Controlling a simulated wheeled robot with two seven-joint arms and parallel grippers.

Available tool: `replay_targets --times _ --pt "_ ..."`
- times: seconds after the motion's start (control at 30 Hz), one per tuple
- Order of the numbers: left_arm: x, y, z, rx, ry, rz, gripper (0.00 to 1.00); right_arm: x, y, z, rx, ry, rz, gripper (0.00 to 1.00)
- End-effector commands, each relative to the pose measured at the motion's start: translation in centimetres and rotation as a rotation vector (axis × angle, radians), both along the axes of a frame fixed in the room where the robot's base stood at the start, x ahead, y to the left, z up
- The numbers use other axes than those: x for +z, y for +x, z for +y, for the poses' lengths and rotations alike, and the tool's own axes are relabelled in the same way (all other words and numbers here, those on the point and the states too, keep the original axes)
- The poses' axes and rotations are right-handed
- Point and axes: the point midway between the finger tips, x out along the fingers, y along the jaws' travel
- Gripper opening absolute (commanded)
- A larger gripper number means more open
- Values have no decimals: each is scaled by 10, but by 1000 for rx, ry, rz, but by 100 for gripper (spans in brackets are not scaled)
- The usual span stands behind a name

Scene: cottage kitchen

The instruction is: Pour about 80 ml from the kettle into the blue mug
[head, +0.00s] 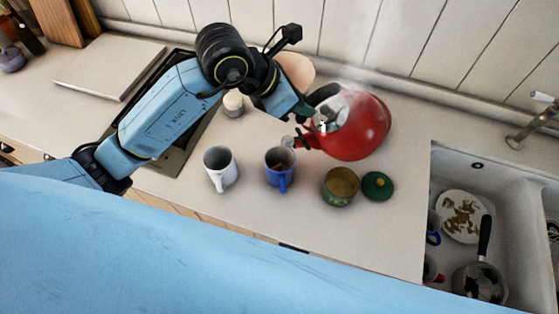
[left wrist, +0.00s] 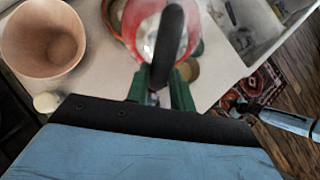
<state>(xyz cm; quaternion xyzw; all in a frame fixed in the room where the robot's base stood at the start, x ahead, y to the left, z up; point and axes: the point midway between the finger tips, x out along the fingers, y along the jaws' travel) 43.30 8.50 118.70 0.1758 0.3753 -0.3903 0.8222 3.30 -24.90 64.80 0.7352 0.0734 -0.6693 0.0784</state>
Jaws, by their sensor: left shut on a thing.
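The red kettle (head: 362,128) is held up over the counter by my left gripper (head: 318,122), which is shut on its dark handle (left wrist: 168,45). The kettle leans with its spout (head: 298,143) toward the blue mug (head: 280,170). The spout tip appears close above the mug's far rim. I cannot make out a stream. The mug stands upright; its inside looks dark and its liquid level is unclear. Steam rises around the kettle. In the left wrist view the kettle's red body (left wrist: 146,18) lies beyond the handle.
A white mug (head: 220,168) stands left of the blue mug. An open green tin (head: 340,187) and its lid (head: 377,186) lie to the right. A sink (head: 436,172) with dishes is farther right. A pinkish pot (left wrist: 42,38) and small white jar (head: 233,104) stand behind.

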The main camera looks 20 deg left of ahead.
Motion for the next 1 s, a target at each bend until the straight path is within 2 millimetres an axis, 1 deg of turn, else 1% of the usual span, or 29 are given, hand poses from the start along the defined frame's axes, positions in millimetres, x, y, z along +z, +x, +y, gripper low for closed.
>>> replay_targets --times 0.03,0.1,0.5,0.7,1.0 --pt "1 0 1 0 -22 -25 0 -6 0 0 0 0 0 50" --pt "2 -1 3 0 -39 -40 0 -11 0 0 0 0 0 50" --pt "-4 -8 12 1 -90 -82 0 -30 0 0 0 0 1 50" --pt "-6 -12 15 -1 -108 -97 0 -38 0 0 0 0 1 50" --pt "-7 -15 19 0 -123 -110 0 -44 -1 0 0 0 1 50"
